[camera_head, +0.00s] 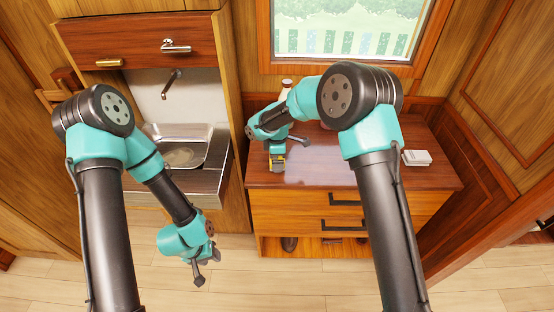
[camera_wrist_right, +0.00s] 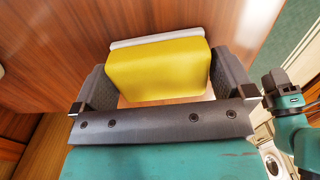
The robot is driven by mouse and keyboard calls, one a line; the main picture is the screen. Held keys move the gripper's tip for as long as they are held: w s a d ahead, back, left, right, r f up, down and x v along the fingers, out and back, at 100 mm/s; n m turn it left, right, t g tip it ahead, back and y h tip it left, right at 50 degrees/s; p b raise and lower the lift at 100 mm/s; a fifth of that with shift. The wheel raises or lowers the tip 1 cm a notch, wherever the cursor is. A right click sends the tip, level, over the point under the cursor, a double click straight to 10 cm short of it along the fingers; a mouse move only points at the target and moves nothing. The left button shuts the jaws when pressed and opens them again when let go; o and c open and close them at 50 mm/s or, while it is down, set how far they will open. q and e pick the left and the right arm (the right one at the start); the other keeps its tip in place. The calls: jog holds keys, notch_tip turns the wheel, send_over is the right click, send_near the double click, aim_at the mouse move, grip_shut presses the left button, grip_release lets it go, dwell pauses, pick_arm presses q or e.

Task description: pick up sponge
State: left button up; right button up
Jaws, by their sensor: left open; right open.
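The sponge, a yellow block with a pale layer along its far side, shows large in the right wrist view (camera_wrist_right: 158,70). In the head view only a small yellow patch of it (camera_head: 279,156) shows on the cabinet top, mostly hidden by my right gripper (camera_head: 277,166). That gripper is open, with one grey finger on each side of the sponge in the right wrist view. Whether the fingers touch it I cannot tell. My left gripper (camera_head: 198,273) is open and empty, low over the floor in front of the sink unit.
The brown cabinet top (camera_head: 330,176) is largely clear, with a small white box (camera_head: 417,157) at its right. A bottle (camera_head: 287,85) stands at the back, partly behind my right arm. A metal sink (camera_head: 182,153) lies to the left, with a wooden partition between.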

dwell(0.4)
jog(key=c, duration=0.6)
jog(key=shift+r, duration=0.1)
jog(key=shift+r, duration=0.6)
jog(key=shift+s+r, duration=0.25)
jog(key=shift+r, duration=0.9)
jog(key=s, duration=0.5)
jog(key=s+r, duration=0.1)
jog(key=s, duration=0.9)
jog(key=shift+s+r, duration=0.2)
jog(key=shift+s, duration=0.05)
